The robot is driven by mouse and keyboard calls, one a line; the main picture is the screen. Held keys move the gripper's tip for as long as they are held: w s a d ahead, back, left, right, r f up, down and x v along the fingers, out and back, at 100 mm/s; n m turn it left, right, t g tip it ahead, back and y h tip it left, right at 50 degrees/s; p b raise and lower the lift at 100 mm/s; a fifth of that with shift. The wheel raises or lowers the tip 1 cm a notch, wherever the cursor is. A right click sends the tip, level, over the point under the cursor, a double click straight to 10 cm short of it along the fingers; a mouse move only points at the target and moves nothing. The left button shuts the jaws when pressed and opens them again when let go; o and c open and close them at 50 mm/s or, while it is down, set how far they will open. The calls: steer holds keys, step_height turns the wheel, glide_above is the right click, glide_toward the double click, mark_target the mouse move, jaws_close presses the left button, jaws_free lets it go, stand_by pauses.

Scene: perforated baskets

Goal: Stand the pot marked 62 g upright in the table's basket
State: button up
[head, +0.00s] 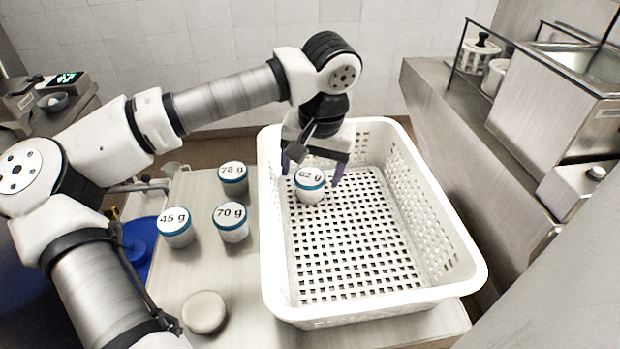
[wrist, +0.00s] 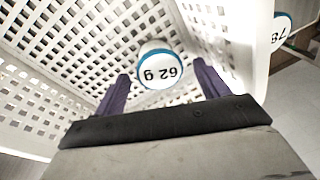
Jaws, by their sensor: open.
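The pot marked 62 g (head: 310,188) is white with a blue-rimmed lid. It stands upright inside the white perforated basket (head: 455,280), near its left wall towards the back. In the wrist view my gripper (wrist: 160,80) shows gaps between the fingers and the pot. The pot's base appears to rest on the basket floor.
Pots marked 78 g (head: 233,180), 70 g (head: 231,224) and 45 g (head: 176,230) stand on the table left of the basket. A round pale object (head: 204,312) lies near the front. A steel counter (head: 470,140) is at the right. The basket's front floor is clear.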

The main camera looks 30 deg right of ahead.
mark_target(318, 182)
step_height(318, 182, up, 9)
steer(key=s+b, duration=0.1)
steer(key=shift+s+d+b, duration=0.15)
steer(key=shift+s+b, duration=0.15)
